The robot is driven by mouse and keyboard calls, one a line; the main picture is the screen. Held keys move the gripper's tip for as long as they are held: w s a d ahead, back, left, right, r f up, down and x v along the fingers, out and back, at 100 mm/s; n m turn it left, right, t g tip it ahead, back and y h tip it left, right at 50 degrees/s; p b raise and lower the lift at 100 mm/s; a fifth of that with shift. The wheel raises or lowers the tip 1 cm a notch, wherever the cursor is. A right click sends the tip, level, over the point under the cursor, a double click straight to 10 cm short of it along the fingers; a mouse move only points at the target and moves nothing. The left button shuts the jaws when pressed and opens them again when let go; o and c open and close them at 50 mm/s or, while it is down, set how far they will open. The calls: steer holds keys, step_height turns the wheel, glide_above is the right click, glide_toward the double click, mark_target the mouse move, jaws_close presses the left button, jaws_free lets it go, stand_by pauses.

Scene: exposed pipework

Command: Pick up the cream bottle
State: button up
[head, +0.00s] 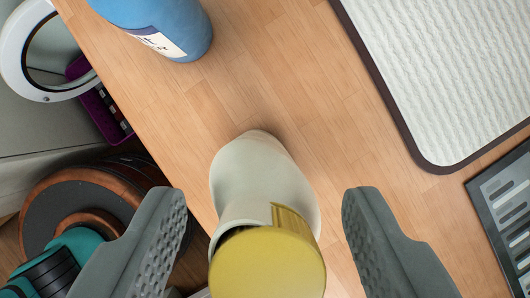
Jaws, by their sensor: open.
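The cream bottle (255,180) has a pale cream body and a yellow cap (268,266). It stands on the wooden surface (290,75) near the surface's left edge, at the lower middle of the head view, seen from above. My gripper (265,215) is open, with one grey finger to the left of the bottle and one to the right. Gaps show between both fingers and the bottle, so neither appears to touch it. The lower end of the cap reaches the bottom of the picture.
A blue bottle (175,22) with a white label stands at the upper left. A white textured mat (450,75) with a dark rim lies at the upper right, and a grey slotted tray (505,215) lies at the right. Past the left edge are a round mirror, a purple basket and teal equipment.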

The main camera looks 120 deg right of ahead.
jaws_close()
stand_by(0.4)
